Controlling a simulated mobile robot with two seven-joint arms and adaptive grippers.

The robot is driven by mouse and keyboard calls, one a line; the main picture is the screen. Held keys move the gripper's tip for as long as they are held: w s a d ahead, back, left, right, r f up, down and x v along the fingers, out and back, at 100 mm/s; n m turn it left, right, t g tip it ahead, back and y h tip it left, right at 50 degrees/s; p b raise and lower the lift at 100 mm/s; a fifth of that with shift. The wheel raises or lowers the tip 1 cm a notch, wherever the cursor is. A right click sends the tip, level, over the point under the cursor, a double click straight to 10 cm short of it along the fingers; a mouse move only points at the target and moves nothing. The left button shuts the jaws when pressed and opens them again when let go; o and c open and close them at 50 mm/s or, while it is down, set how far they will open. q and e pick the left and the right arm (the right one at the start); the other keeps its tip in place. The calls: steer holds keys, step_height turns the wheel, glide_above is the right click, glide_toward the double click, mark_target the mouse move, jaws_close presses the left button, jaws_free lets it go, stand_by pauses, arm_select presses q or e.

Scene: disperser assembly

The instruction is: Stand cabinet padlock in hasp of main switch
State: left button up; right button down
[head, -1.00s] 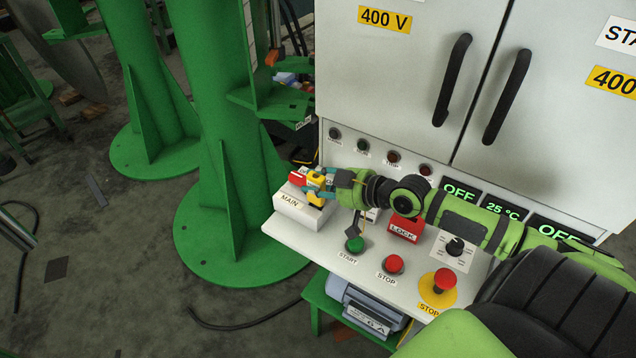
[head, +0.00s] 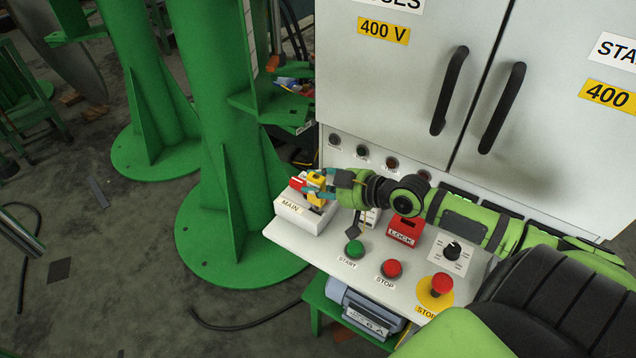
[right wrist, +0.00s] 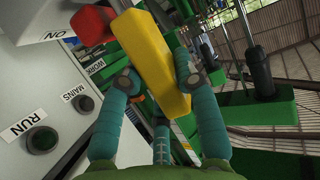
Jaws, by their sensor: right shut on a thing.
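My right gripper (head: 318,186) is at the main switch on the left end of the control desk. It is shut on the yellow padlock (head: 316,179), which shows as a long yellow block between the fingers in the right wrist view (right wrist: 155,65). The main switch (head: 291,210) is a pale box marked MAIN with a red handle (head: 297,184). The red handle (right wrist: 92,25) is close beside the padlock's far end. The fingers and padlock hide the hasp, so I cannot tell whether the shackle is in it. My left gripper is not in view.
A red LOCK box (head: 404,230) stands on the desk under my right arm. The green start button (head: 354,248), red stop button (head: 392,269) and emergency stop (head: 441,285) are along the front. The cabinet (head: 400,100) rises behind; a green column (head: 215,150) stands left.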

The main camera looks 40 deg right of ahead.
steer(key=shift+r+p, duration=0.1)
steer(key=shift+p, duration=0.3)
stand_by(1.3)
steer(key=shift+f+b, duration=1)
steer(key=shift+f, duration=0.2)
steer(key=c, duration=0.8)
jaws_free()
steer(key=shift+s, duration=0.1)
steer(key=shift+c, duration=0.2)
steer(key=shift+f, duration=0.1)
steer(key=v, duration=0.7)
steer(key=shift+s, duration=0.15)
steer(key=shift+d, duration=0.1)
